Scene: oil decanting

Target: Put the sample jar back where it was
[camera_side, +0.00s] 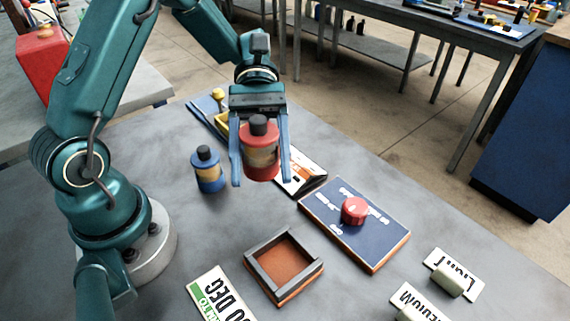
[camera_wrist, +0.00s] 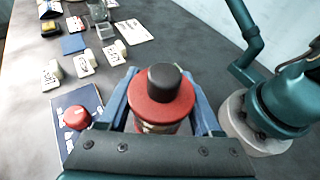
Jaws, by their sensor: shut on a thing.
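My gripper (camera_side: 262,172) is shut on a red jar with a black cap and a tan label band (camera_side: 261,158). The jar is upright between the two blue fingers and seems to hang above the table. In the wrist view, the red jar (camera_wrist: 160,108) fills the space between the fingers, its black cap toward the camera. A smaller blue jar with a black cap (camera_side: 208,172) stands on the table just left of my gripper. A square frame with dark walls and a brown floor (camera_side: 305,272) sits empty nearer the front.
A dark blue panel with a red knob (camera_side: 340,240) lies right of the frame. White label cards (camera_side: 455,275) lie at the front right, and a green-and-white card (camera_side: 217,297) at the front. A booklet-like item (camera_side: 305,180) and yellow-topped item (camera_side: 218,95) lie behind my gripper.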

